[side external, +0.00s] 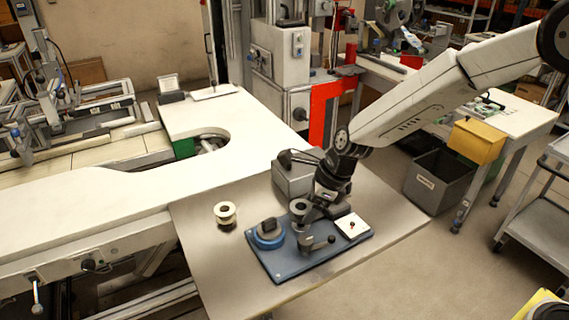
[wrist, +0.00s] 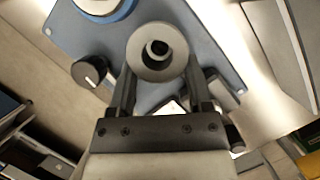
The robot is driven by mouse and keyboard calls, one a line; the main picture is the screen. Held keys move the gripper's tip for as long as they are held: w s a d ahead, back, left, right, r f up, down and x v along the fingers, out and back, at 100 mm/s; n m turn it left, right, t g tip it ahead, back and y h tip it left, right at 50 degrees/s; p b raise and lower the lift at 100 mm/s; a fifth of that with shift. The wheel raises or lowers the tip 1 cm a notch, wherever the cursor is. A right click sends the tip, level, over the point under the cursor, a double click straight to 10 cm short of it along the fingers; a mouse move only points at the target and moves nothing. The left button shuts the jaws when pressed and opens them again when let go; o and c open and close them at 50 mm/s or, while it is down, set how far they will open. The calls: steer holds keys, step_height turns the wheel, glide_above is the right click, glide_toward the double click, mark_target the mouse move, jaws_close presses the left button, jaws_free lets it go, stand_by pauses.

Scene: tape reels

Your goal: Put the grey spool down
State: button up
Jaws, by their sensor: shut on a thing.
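The grey spool (wrist: 144,66) is between the fingers of my gripper (wrist: 158,60) in the wrist view, its round flange and dark centre hole facing the camera. In the side view my gripper (side external: 307,211) is shut on the grey spool (side external: 299,205), over the blue board (side external: 290,271). The spool looks roughly upright. I cannot tell whether its underside touches the board, as its lower part is hidden.
A cream spool (side external: 225,213) stands left on the bare table. A grey box (side external: 294,178) stands behind.

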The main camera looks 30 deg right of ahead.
steer(key=shift+f, duration=0.1)
steer(key=o, duration=1.2)
steer(key=shift+o, duration=0.2)
steer(key=shift+r, duration=0.85)
steer(key=v, duration=1.1)
steer(key=shift+r, duration=0.25)
steer(key=shift+d, duration=0.15)
